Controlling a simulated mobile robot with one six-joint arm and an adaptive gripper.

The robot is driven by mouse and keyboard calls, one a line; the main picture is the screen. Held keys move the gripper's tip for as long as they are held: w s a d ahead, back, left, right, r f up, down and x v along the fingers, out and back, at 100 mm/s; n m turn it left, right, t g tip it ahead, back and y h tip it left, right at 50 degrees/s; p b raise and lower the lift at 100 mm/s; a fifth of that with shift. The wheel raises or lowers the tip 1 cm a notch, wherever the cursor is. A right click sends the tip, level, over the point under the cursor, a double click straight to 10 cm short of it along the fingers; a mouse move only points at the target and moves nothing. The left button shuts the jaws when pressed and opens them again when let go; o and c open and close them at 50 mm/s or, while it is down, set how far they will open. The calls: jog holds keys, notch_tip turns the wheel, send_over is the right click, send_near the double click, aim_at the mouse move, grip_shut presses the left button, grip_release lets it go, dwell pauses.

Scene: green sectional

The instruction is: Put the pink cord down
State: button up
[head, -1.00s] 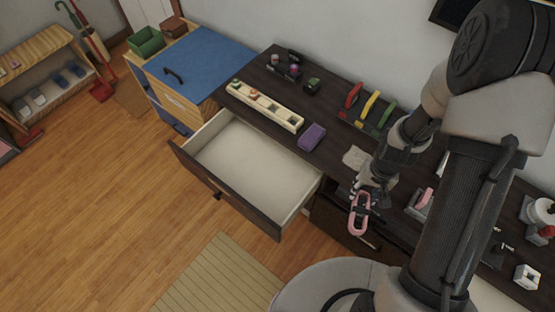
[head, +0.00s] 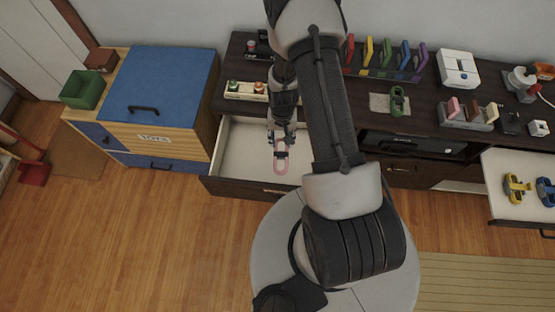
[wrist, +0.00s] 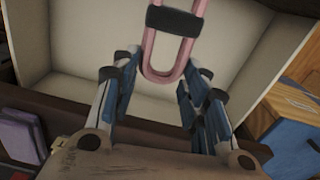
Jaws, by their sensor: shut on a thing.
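The pink cord (head: 281,165) is a bundled loop with a dark band, hanging from my gripper (head: 281,138) in the head view. My gripper is shut on it and holds it over the open, empty-looking drawer (head: 240,151). In the wrist view the pink cord (wrist: 162,72) lies between the fingers of my gripper (wrist: 155,85), with the pale drawer interior (wrist: 85,40) behind it. I cannot tell how high the cord is above the drawer floor.
A second open drawer (head: 505,206) at the right holds a yellow cord (head: 516,188) and a blue cord (head: 546,192). A green cord (head: 398,101) lies on a grey mat on the desk. A blue-topped cabinet (head: 160,85) stands left of the near drawer.

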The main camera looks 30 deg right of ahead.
jog(key=shift+m, duration=0.5)
jog(key=f+b, duration=0.1)
jog(key=f, duration=0.4)
jog(key=f+b, duration=0.2)
jog(key=f, duration=0.4)
jog(key=d+f+b, duration=0.1)
jog(key=f, duration=0.4)
jog(key=shift+d+f+b, duration=0.1)
jog(key=shift+f+b, duration=1.05)
jog(key=shift+f, duration=1.55)
jog(key=shift+f, duration=0.2)
jog(key=o, duration=1.1)
jog(key=shift+c, duration=0.2)
jog(key=shift+r, duration=0.15)
